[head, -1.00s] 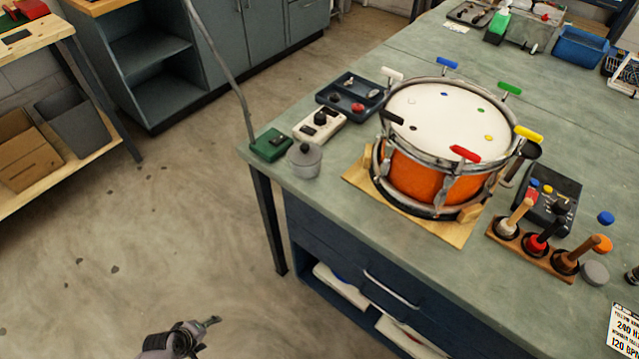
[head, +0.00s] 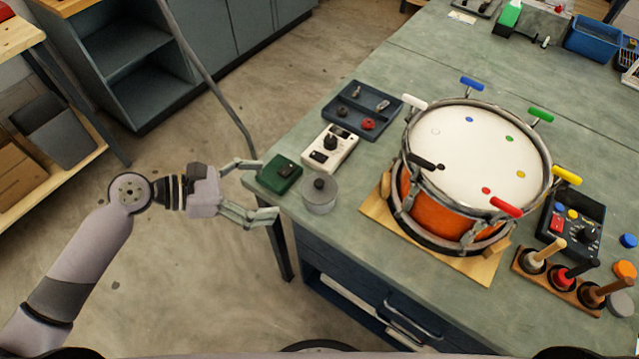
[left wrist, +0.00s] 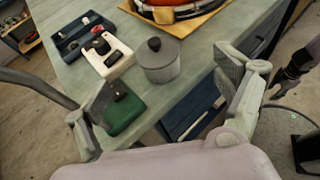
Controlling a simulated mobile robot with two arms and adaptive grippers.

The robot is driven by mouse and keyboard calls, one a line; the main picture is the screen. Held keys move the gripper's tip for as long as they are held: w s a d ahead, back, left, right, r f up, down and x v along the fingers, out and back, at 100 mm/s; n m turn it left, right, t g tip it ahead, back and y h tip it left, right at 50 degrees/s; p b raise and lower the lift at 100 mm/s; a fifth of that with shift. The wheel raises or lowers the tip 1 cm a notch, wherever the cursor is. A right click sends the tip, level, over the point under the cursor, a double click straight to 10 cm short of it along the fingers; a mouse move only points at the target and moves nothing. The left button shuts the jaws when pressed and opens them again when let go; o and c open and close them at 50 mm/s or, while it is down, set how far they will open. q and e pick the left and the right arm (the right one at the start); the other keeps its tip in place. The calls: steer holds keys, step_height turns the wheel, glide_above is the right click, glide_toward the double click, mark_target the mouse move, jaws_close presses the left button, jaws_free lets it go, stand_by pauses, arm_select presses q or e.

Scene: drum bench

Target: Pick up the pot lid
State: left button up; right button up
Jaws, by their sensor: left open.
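The pot lid (head: 319,185) is grey with a dark knob and sits on a small grey pot (head: 319,204) near the bench's left corner. In the left wrist view the lid (left wrist: 155,50) on its pot (left wrist: 160,72) shows ahead, between my fingers. My left gripper (head: 262,190) is open and empty, just off the bench edge, left of the pot. In the head view its fingers point right toward the pot and a green box. The left wrist view shows both fingers (left wrist: 165,95) spread wide. My right gripper is not clearly in the head view.
A green box (head: 279,174) stands close beside the pot, near my upper finger. Behind are a white device with a knob (head: 330,149) and a dark tray (head: 362,108). An orange drum (head: 445,206) on a wooden board is to the right.

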mark_target(315, 183)
arm_select(q)
steer(key=p+x, duration=0.1)
steer(key=x, duration=0.5)
steer(key=shift+w+d+f, duration=0.1)
steer(key=shift+d, duration=0.05)
steer(key=x, duration=0.2)
steer(key=p+x, duration=0.1)
steer(key=x, duration=0.2)
steer(key=shift+w, duration=0.45)
arm_select(e)
steer(key=shift+w+a+r, duration=0.15)
steer(key=shift+w+r, duration=0.15)
steer(key=shift+r, duration=0.3)
steer(key=shift+w+a+r, duration=0.15)
steer(key=shift+w+r, duration=0.1)
steer(key=shift+r, duration=0.3)
arm_select(q)
steer(key=shift+c, duration=0.5)
steer(key=c, duration=1.6)
arm_select(e)
steer(key=shift+s+d, duration=0.1)
steer(key=shift+d, duration=0.1)
